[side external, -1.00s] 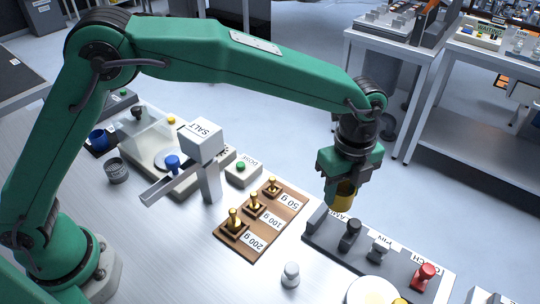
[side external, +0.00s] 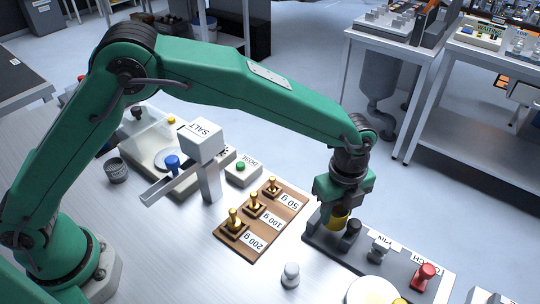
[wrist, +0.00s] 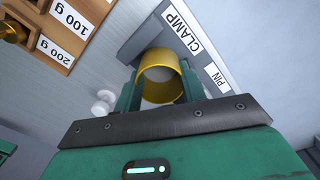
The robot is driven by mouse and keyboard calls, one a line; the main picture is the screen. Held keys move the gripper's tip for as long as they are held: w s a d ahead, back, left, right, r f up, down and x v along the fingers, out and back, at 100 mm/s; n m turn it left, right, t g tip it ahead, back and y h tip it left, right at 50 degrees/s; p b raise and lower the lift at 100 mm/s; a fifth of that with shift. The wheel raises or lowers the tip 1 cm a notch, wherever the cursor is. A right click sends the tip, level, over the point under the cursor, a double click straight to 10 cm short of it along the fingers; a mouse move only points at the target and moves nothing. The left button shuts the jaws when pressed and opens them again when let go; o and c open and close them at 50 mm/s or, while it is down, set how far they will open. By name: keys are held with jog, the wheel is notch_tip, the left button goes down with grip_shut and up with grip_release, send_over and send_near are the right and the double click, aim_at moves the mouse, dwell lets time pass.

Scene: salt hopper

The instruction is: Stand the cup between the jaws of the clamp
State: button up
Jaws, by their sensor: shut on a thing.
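A yellow cup (side external: 338,221) is held in my gripper (side external: 337,211) at the left end of a dark grey base plate (side external: 381,275). In the wrist view, the cup (wrist: 161,57) appears as an open yellow ring between my two green fingers. The clamp label (wrist: 182,32) is on the plate just beyond the cup. A black post (side external: 351,231) of the clamp stands just right of the cup in the side view. I cannot tell whether the cup touches the plate.
The pin fixture (side external: 379,251) and the red latch (side external: 425,275) stand further right on the plate. A wooden weight board (side external: 240,250) with brass weights lies left. A small white knobbed piece (side external: 290,275) stands in front. The salt hopper (side external: 201,143) is at left.

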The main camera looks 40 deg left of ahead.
aim_at(335, 219)
jog(key=shift+f, duration=1.7)
jog(key=shift+f, duration=0.1)
jog(key=o, duration=0.7)
notch_tip(335, 219, up, 12)
jog(key=shift+r, duration=0.15)
